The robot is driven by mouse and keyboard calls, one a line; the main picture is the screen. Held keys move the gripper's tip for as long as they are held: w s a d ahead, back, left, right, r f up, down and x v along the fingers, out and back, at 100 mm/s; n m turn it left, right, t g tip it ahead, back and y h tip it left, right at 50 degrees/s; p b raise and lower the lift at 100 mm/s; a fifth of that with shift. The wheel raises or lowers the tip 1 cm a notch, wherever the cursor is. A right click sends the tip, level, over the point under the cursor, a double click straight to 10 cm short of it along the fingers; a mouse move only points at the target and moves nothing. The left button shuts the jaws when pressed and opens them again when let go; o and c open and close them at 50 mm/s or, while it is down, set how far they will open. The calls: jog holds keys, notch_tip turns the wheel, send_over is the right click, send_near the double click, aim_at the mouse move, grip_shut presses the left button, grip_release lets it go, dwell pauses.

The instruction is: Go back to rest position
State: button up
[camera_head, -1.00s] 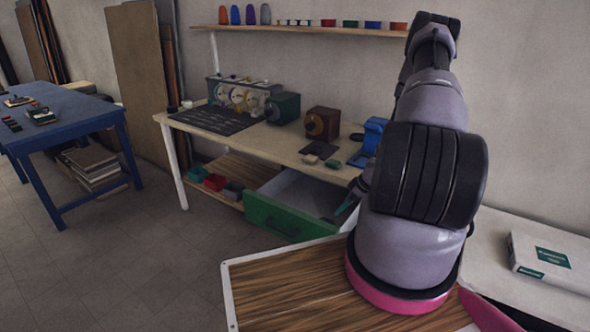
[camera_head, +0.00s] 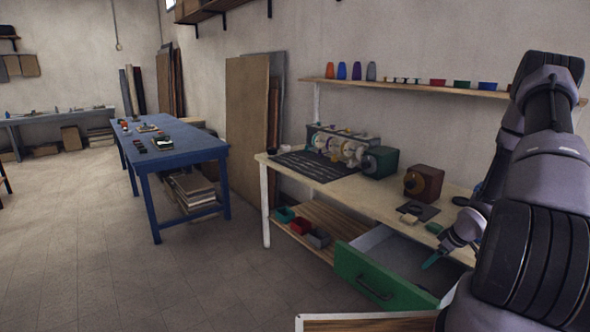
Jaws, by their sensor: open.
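My arm (camera_head: 535,225) fills the right side of the head view. Part of the gripper and wrist is hidden behind my arm.
The bench carries a dark green box (camera_head: 379,162) and a brown box (camera_head: 423,183). A wall shelf (camera_head: 400,85) with cups hangs above. A blue table (camera_head: 178,158) stands left of the bench. The floor (camera_head: 150,280) at the front left is clear.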

jog(key=w+d+r+m+h, duration=0.1)
jog(key=w+r+m+h, duration=0.15)
jog(key=r, duration=1.35)
jog(key=s+a+r+m+h, duration=0.1)
jog(key=a+r, duration=0.1)
jog(key=r, duration=0.7)
jog(key=s+a+r+m+h, duration=0.1)
jog(key=s+a+r+m, duration=0.1)
jog(key=r, duration=0.6)
jog(key=s+a+r+m+t+y, duration=0.1)
jog(key=s+a+r+m+y, duration=0.1)
jog(key=s+a+r, duration=0.7)
jog(key=s+a+r+m+t+y, duration=0.1)
jog(key=s+a+r+m+y, duration=0.1)
jog(key=s+a+r, duration=0.8)
jog(key=s+m, duration=0.1)
jog(key=s, duration=0.3)
jog(key=shift+m, duration=0.35)
jog(key=shift+t, duration=0.3)
